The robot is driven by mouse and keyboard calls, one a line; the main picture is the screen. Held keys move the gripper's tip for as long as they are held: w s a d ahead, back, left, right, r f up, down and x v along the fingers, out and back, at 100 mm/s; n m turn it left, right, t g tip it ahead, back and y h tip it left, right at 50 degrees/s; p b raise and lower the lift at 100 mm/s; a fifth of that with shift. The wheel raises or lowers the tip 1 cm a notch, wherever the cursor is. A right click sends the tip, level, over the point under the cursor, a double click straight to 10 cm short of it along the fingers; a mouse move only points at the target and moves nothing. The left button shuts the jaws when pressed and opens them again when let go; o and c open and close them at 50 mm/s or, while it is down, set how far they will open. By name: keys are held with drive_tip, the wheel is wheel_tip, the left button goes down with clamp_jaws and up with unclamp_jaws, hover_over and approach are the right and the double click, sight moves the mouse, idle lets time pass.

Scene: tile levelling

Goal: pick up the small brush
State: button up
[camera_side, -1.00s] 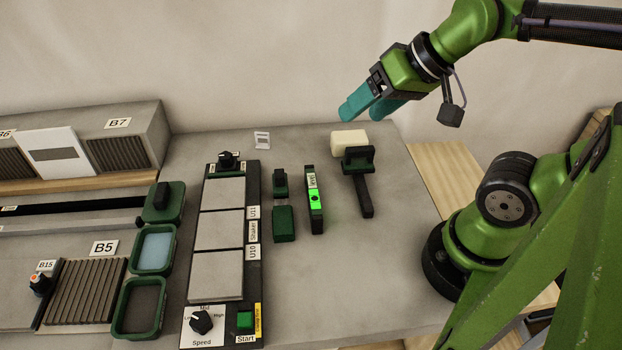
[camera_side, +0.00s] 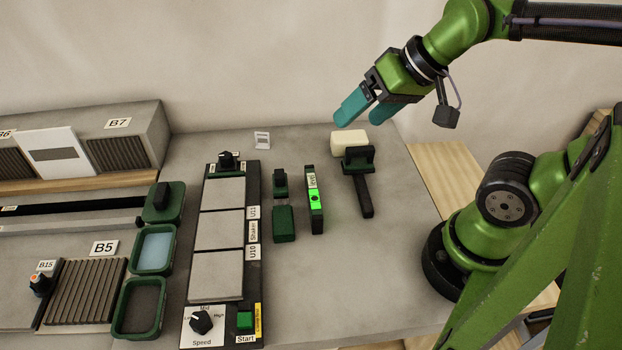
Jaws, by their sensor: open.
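My gripper (camera_side: 361,117) is open and empty, with two teal fingers pointing down and left. It is in the air at the back of the bench, above the mallet-like tool. A small dark green piece with an upright grip (camera_side: 280,183) lies left of the green level. A dark green block (camera_side: 284,224) lies just in front of it. One of these, or both together, may be the small brush; bristles cannot be made out, so I cannot tell for sure.
A mallet-like tool with a pale head (camera_side: 349,143) and dark handle lies right of the bright green level (camera_side: 315,200). The shaker panel (camera_side: 254,185) with grey tiles stands to the left. Green trays (camera_side: 170,236) lie beyond it.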

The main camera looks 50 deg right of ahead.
drive_tip(key=w+a+f+n+g, duration=0.2)
drive_tip(key=w+f+n+g, duration=0.15)
drive_tip(key=w, duration=0.45)
drive_tip(key=n+g+h, duration=0.2)
drive_tip(key=n+g, duration=0.1)
drive_tip(key=n, duration=0.7)
hover_over(279, 173)
wheel_tip(279, 173, down, 3)
drive_tip(key=shift+m, duration=0.25)
wheel_tip(279, 173, down, 16)
drive_tip(key=shift+r, duration=0.2)
